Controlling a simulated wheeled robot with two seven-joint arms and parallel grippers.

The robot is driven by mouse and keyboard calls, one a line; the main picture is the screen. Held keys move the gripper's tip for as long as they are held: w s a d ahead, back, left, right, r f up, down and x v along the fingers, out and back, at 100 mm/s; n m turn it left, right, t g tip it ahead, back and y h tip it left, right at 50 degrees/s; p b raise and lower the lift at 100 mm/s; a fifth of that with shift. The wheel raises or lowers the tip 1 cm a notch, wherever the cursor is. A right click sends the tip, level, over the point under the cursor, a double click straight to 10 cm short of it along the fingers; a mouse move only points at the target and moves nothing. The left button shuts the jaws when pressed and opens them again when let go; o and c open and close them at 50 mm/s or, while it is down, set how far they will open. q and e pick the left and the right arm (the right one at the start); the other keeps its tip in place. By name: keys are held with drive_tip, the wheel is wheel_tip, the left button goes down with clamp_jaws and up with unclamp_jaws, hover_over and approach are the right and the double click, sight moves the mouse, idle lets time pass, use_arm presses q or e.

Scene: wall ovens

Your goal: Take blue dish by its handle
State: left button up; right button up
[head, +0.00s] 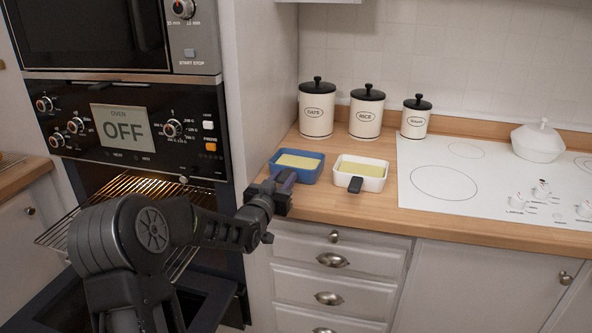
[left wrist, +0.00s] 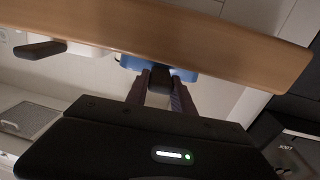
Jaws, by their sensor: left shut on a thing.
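The blue dish (head: 317,174), with a pale yellow filling, rests on the wooden counter near its front left corner. My left gripper (head: 284,182) is at the dish's front side and is shut on its dark handle, which the gripper mostly hides in the head view. In the left wrist view, the two fingers (left wrist: 160,82) hold the dark handle from both sides, with part of the blue dish (left wrist: 132,63) showing past the counter edge. My right gripper is not in view.
A white dish (head: 374,184) with a dark handle stands close to the right. Three lidded canisters (head: 316,115) stand behind. A white cooktop (head: 470,185) lies to the right. The oven (head: 125,130) at left is open, with its rack (head: 60,232) pulled out.

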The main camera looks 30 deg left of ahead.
use_arm(q)
clamp_jaws()
idle(0.6)
drive_tip(key=shift+r, duration=0.1)
wheel_tip(320, 180, up, 10)
idle(0.6)
idle(0.6)
